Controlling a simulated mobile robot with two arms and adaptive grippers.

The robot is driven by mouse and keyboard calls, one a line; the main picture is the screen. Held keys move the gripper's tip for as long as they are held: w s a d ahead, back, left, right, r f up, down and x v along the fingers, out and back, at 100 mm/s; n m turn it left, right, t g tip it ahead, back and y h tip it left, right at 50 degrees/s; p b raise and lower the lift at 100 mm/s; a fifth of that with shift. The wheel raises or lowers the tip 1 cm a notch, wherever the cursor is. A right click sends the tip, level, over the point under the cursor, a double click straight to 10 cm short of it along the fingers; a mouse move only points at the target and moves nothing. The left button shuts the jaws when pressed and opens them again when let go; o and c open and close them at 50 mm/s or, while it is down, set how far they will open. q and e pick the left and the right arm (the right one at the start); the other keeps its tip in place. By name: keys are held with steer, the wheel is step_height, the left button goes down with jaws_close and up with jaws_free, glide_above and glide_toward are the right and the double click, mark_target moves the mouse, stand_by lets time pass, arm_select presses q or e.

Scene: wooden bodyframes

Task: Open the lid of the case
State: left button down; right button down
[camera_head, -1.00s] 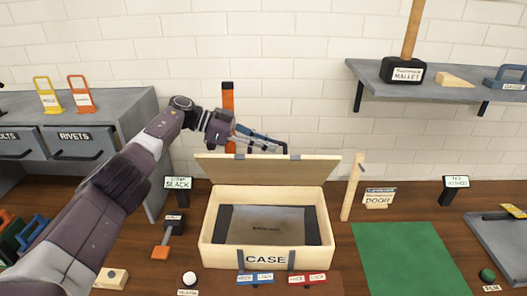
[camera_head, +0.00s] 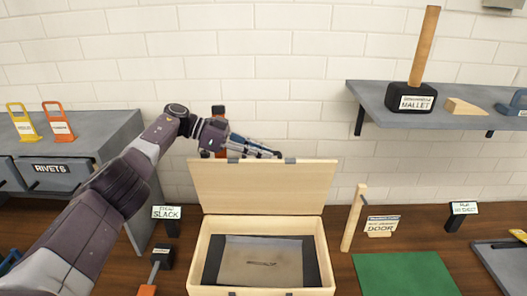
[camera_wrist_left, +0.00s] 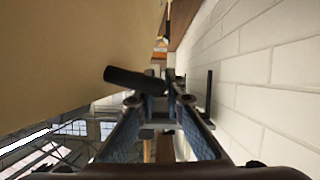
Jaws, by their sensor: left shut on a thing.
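The wooden case (camera_head: 200,262) stands on the table with its inside exposed. A grey-brown sheet with dark ends lies in it. Its lid (camera_head: 262,186) is raised at the back, with its broad pale face toward me and two dark fittings at its top edge. My left gripper (camera_head: 276,154) is behind the lid's top edge, near the right fitting. In the left wrist view the lid (camera_wrist_left: 70,50) fills the upper left, and my left gripper (camera_wrist_left: 160,100) is shut on a dark bar-like fitting (camera_wrist_left: 135,80). My right gripper is not in view.
A white brick wall (camera_head: 300,60) stands close behind the lid and my left gripper. A wooden post (camera_head: 353,218) and a door sign (camera_head: 382,226) stand right of the case. A shelf (camera_head: 450,112) with a mallet (camera_head: 409,97) hangs at right. A green mat (camera_head: 405,275) lies front right.

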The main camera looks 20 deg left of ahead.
arm_select(q)
steer(key=shift+f, duration=0.2)
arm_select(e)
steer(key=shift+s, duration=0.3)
arm_select(q)
steer(key=c, duration=2)
jaws_free()
steer(key=shift+w, duration=0.1)
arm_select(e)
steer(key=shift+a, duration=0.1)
arm_select(q)
step_height(320, 180, up, 10)
steer(key=shift+f, duration=0.1)
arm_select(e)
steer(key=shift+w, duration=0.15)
arm_select(q)
steer(key=shift+a, duration=0.1)
